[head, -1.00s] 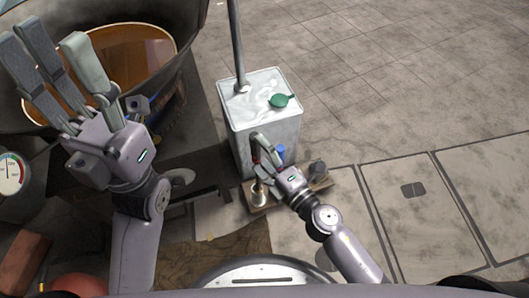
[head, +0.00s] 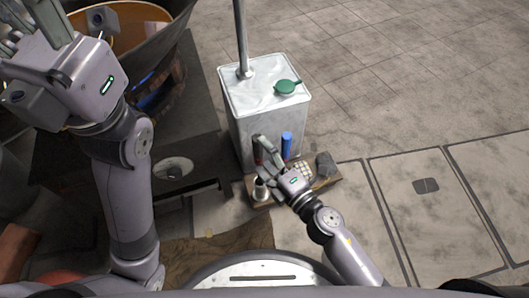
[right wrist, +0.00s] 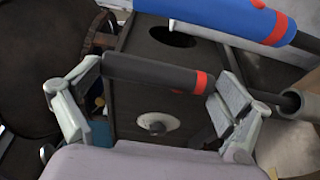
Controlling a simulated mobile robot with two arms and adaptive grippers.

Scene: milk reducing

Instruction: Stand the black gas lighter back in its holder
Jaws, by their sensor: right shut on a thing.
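The black gas lighter (right wrist: 150,71), a dark rod with a red band near its right end, lies across the right wrist view between my fingertips. My right gripper (right wrist: 155,85) is shut on it. In the head view my right gripper (head: 262,160) is in front of the metal canister, above a small wooden board, and mostly hides the lighter. A grey tube with a dark opening (right wrist: 292,102) shows right of the fingers in the wrist view; I cannot tell whether it is the holder. My left gripper (head: 70,30) is open and empty at the upper left, partly cut off.
The metal canister (head: 265,115) with a green cap (head: 287,87) stands behind the board (head: 318,184). A blue cylinder (head: 286,145) stands upright close to the right gripper. A shiny metal cup (head: 261,189) is at the board's left end.

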